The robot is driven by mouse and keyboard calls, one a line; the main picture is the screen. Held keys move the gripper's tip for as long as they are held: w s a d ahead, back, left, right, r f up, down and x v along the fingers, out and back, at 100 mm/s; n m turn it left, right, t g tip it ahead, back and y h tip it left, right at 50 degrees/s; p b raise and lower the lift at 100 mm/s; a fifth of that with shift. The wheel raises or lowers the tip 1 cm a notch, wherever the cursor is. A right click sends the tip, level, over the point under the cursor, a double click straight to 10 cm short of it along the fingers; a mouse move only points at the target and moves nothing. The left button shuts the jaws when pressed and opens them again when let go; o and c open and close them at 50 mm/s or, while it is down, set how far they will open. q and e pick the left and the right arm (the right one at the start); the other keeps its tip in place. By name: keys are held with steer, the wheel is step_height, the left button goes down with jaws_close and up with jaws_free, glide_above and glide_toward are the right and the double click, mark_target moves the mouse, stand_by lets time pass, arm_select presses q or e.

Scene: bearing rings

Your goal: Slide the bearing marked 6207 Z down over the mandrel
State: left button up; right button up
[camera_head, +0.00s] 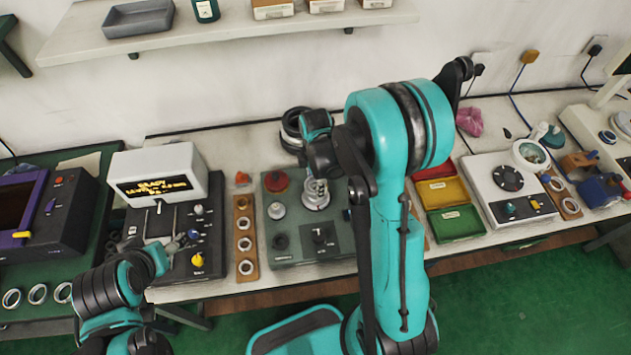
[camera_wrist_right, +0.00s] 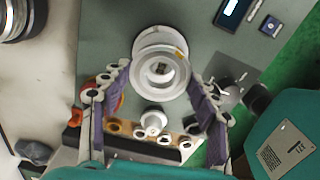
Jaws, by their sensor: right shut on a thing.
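A pale metal bearing ring (camera_wrist_right: 160,91) sits between the purple-padded fingertips of my right gripper (camera_wrist_right: 157,66), which is shut on it. Its marking cannot be read. The mandrel (camera_wrist_right: 161,70) shows through the middle of the ring, above a round pale base. Whether the ring is around the mandrel or just above it cannot be told. In the head view the mandrel (camera_head: 316,186) stands on a grey-green fixture (camera_head: 318,266), partly hidden by my right gripper (camera_head: 321,167).
A wooden strip with several rings (camera_head: 245,238) lies left of the fixture. Red, yellow and green bins (camera_head: 455,223) are to the right.

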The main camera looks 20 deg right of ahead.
steer(key=shift+f, duration=0.25)
steer(key=shift+f+b, duration=0.7)
steer(key=shift+b, duration=0.2)
stand_by(0.8)
steer(key=shift+f+b, duration=0.5)
steer(key=shift+b, duration=0.25)
steer(key=o, duration=1.6)
steer(key=shift+c, duration=0.2)
steer(key=shift+r, duration=0.1)
